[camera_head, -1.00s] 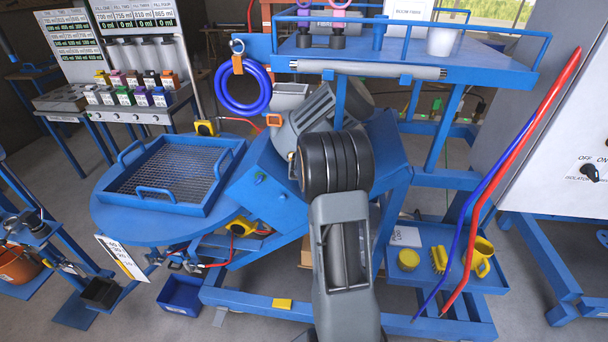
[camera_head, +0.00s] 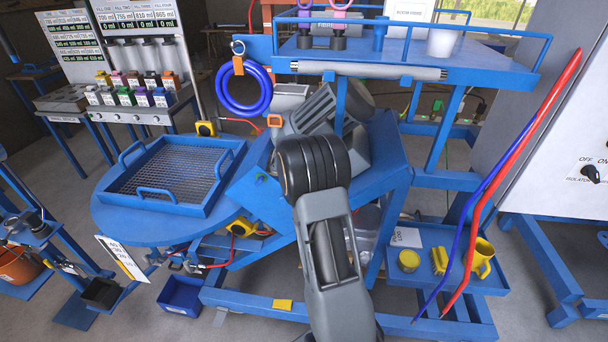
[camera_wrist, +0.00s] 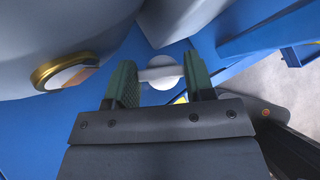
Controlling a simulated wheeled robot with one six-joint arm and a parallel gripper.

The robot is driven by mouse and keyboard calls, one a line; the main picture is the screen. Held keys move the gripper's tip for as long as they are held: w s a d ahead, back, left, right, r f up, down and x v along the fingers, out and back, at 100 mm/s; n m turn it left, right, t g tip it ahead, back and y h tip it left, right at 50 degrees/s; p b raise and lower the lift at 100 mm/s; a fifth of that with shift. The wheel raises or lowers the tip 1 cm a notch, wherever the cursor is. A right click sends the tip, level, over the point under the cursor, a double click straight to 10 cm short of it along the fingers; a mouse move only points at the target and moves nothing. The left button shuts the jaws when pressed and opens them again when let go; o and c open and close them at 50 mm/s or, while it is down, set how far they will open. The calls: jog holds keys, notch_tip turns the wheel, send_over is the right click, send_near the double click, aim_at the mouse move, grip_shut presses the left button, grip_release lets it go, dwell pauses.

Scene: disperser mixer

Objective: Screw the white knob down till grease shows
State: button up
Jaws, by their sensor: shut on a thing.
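The white knob (camera_wrist: 165,74) shows in the wrist view between the two green-lined fingers of my gripper (camera_wrist: 158,80), in front of a blue surface. My gripper is shut on it. Part of the knob is hidden by the fingers, and I see no grease around it. In the head view, my dark ribbed arm joint and grey link cover this place, so the knob and fingers are hidden there. They are by the blue machine body (camera_head: 262,195) under the grey motor (camera_head: 312,112).
A brass-rimmed round port (camera_wrist: 65,70) sits on a grey housing left of my fingers. Grey bodies crowd above. A round blue table with a mesh tray (camera_head: 183,208) stands left. A shelf with yellow items (camera_head: 480,258) stands right.

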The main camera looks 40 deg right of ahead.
jog(key=shift+w+m+g+h+p, duration=0.15)
jog(key=shift+m+g+p, duration=0.2)
jog(key=shift+m+g, duration=0.65)
jog(key=shift+w+m+g+h+p, duration=0.15)
jog(key=shift+m+g+p, duration=0.2)
jog(key=shift+m+g, duration=0.6)
jog(key=shift+s+m, duration=0.15)
jog(key=shift+m, duration=0.2)
jog(key=o, duration=0.9)
jog(key=v, duration=0.4)
jog(key=b+v, duration=0.1)
jog(key=v, duration=0.8)
jog(key=shift+s+a+r, duration=0.15)
jog(key=shift+a+r, duration=0.15)
